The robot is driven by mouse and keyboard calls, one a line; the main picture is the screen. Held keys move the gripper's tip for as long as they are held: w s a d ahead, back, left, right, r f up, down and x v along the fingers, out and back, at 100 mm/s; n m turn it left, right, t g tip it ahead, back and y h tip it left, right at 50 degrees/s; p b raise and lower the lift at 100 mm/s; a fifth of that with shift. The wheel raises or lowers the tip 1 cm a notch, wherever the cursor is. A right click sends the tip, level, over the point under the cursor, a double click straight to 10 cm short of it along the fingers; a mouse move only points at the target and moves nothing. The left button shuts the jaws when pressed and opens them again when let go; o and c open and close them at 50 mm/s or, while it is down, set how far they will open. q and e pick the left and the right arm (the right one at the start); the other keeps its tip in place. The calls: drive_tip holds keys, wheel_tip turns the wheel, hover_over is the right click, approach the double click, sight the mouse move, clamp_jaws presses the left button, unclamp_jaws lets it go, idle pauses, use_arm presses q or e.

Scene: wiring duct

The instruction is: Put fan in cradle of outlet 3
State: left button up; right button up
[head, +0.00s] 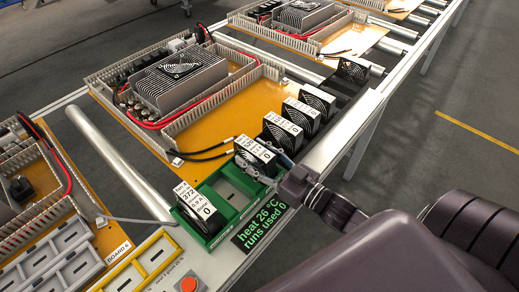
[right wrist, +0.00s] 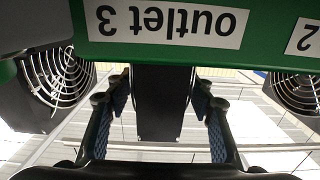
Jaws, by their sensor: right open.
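The green cradle block (head: 235,190) sits at the near end of the orange plate. One fan (head: 200,208) stands in its near end, and another fan (head: 255,156) stands upright at its far end. The middle slot between them looks empty. My right gripper (head: 283,170) is beside the far-end fan. In the right wrist view, the open fingers of this gripper (right wrist: 158,100) are on either side of a dark fan body (right wrist: 158,95), with small gaps. An upside-down "outlet 3" label on the green block (right wrist: 265,52) lines up with that body. My left gripper is not in view.
Several more fans (head: 283,131) stand in a row along the rail behind the cradle. A grey heat-sink unit (head: 175,78) and wiring ducts sit on the plate. A green-text display (head: 262,222) and a red button (head: 188,284) are in front.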

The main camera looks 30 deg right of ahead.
drive_tip(key=shift+s+d, duration=0.2)
drive_tip(key=shift+s, duration=0.3)
drive_tip(key=b+v, duration=0.1)
drive_tip(key=v, duration=1)
drive_tip(key=shift+r, duration=0.1)
